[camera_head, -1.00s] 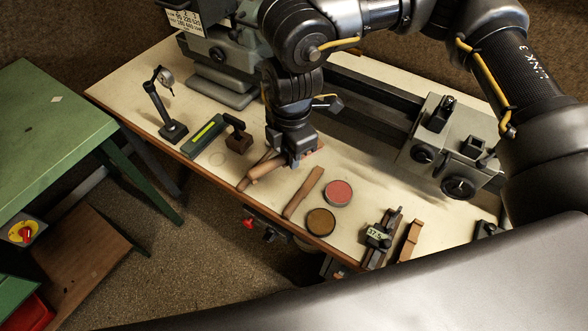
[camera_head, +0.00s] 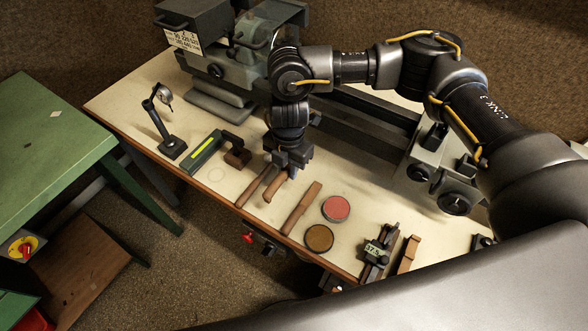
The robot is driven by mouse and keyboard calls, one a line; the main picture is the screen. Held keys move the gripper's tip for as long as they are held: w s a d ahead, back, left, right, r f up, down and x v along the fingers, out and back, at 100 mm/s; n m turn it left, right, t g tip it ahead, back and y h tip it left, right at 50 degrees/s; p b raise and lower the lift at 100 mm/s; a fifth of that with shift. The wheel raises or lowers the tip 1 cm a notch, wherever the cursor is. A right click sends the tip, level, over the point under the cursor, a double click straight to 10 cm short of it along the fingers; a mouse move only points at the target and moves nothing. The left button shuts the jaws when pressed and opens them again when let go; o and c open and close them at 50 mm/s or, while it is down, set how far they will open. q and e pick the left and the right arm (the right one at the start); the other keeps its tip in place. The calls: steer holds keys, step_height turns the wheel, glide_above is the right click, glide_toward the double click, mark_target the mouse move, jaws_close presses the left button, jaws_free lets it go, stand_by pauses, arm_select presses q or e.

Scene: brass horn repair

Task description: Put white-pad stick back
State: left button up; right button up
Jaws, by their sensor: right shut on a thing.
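My right gripper (camera_head: 287,168) points down over the front part of the cream bench top and is shut on a wooden stick (camera_head: 275,188). The stick's handle slants out toward the bench's front edge. The gripper hides its far end, so I cannot see a white pad or tell whether the stick touches the bench. A second wooden stick (camera_head: 252,190) lies close beside it on the left. A flatter wooden stick (camera_head: 301,208) lies to the right, apart from the gripper. My left gripper is not in view.
A red round tin (camera_head: 336,209) and a brown round tin (camera_head: 319,238) sit right of the sticks. A green level (camera_head: 205,150) and a dial gauge stand (camera_head: 171,147) are left. The lathe bed (camera_head: 365,118) runs behind.

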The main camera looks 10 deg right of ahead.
steer(key=f, duration=0.1)
steer(key=w+d+f, duration=0.1)
steer(key=w+f, duration=0.1)
steer(key=shift+d+f, duration=0.1)
steer(key=shift+d, duration=0.15)
steer(key=shift+w+d+f, duration=0.2)
steer(key=shift+d+f, duration=0.1)
steer(key=shift+f, duration=0.05)
step_height(320, 180, down, 3)
steer(key=shift+p, duration=0.45)
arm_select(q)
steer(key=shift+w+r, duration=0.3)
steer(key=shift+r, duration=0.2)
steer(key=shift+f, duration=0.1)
arm_select(e)
steer(key=shift+f, duration=0.15)
steer(key=shift+f, duration=0.15)
steer(key=o, duration=0.9)
